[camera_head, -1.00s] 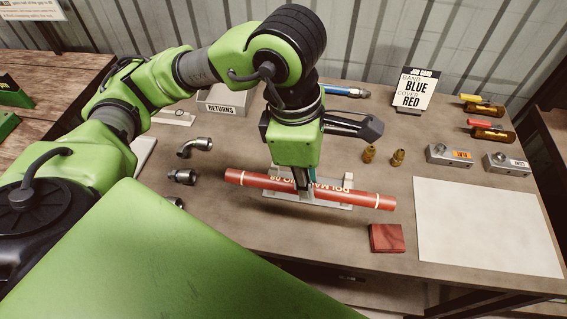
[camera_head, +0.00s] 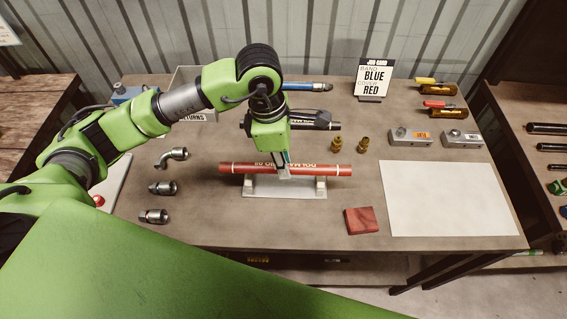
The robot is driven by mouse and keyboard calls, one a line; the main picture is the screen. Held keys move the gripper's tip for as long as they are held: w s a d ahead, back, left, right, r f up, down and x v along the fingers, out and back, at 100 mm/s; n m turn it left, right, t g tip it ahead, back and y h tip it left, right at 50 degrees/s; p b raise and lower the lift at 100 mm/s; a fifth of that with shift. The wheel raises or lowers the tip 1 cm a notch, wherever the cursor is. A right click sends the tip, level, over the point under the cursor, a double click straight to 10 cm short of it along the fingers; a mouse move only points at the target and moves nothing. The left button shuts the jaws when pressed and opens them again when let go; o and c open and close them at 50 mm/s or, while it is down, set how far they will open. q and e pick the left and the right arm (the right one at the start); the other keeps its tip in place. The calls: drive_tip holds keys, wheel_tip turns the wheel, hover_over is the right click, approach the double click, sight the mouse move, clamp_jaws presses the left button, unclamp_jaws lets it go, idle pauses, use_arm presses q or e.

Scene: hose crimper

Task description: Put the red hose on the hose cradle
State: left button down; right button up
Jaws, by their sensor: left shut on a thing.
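The red hose (camera_head: 325,170) lies level across the middle of the table, with lettering along it and pale bands near its ends. The hose cradle (camera_head: 285,187) is directly beneath it, a grey plate with two upright supports near its ends. The hose lines up with the cradle and overlaps the support tops; whether it rests on them I cannot tell. My left gripper (camera_head: 285,170) points down from above and is shut on the middle of the hose. Its fingertips are partly hidden against the hose. My right gripper is not in view.
A dark red block (camera_head: 361,221) and a white sheet (camera_head: 447,198) lie to the right. Two brass fittings (camera_head: 362,145), a job card (camera_head: 373,78) and a blue-ended tool (camera_head: 306,86) are farther back. The front table strip is clear.

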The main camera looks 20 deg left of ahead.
use_arm(q)
drive_tip(key=shift+w+a+f, duration=0.15)
drive_tip(key=shift+w+f, duration=0.3)
drive_tip(key=shift+f, duration=0.05)
drive_tip(key=f, duration=0.1)
drive_tip(key=f+p, duration=0.2)
drive_tip(key=shift+w+a, duration=0.1)
drive_tip(key=shift+w, duration=0.15)
drive_tip(key=shift+f+p, duration=0.3)
drive_tip(key=shift+f, duration=0.1)
drive_tip(key=shift+f, duration=0.1)
drive_tip(key=shift+f+b, duration=0.15)
drive_tip(key=shift+b, duration=0.15)
drive_tip(key=c, duration=1.9)
unclamp_jaws()
